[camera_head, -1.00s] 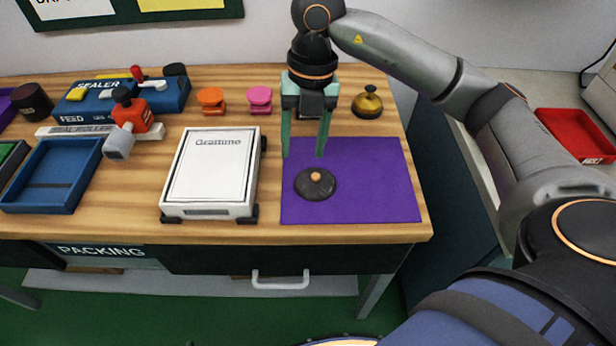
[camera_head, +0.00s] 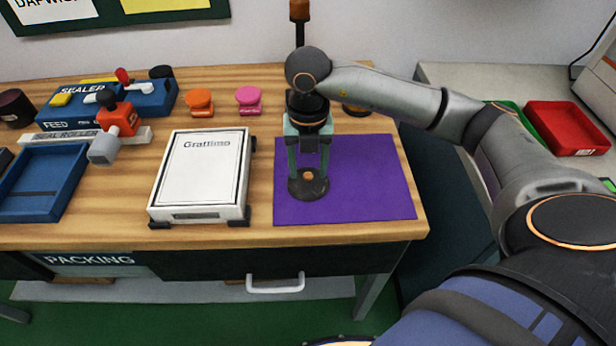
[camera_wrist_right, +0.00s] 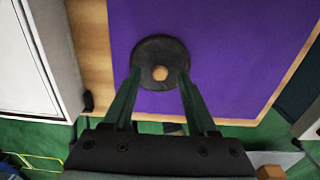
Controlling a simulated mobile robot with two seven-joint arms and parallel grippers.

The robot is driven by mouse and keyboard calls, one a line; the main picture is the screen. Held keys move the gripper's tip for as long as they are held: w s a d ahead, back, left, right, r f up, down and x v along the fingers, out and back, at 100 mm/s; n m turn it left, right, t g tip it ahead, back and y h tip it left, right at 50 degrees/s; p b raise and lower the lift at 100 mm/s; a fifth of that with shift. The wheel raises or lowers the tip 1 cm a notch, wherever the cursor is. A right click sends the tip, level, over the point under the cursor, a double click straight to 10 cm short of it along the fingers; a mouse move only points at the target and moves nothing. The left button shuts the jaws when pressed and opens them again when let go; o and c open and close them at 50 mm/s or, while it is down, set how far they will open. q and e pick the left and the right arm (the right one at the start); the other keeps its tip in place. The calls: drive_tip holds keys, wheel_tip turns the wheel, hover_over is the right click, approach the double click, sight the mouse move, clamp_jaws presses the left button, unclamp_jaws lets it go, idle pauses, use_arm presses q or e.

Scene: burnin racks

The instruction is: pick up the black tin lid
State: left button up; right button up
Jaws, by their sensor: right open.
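The black tin lid (camera_head: 308,190) is a dark round disc with a small tan knob, lying on the purple mat (camera_head: 370,202). In the right wrist view the lid (camera_wrist_right: 160,48) lies at the fingertips, its knob between them. My right gripper (camera_head: 308,178) is open and pointing down at the lid, one finger on each side. In the right wrist view the gripper (camera_wrist_right: 159,82) overlaps the lid's near edge; I cannot tell whether the fingers touch it. My left gripper is not in view.
A white scale (camera_head: 203,175) stands left of the mat. Orange (camera_head: 200,103) and pink (camera_head: 248,100) spools stand behind. A blue tray (camera_head: 40,185) and sealer (camera_head: 108,103) are at the left. A red bin (camera_head: 566,128) is on the right counter.

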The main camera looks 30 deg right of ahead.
drive_tip(key=shift+f, duration=0.55)
clamp_jaws()
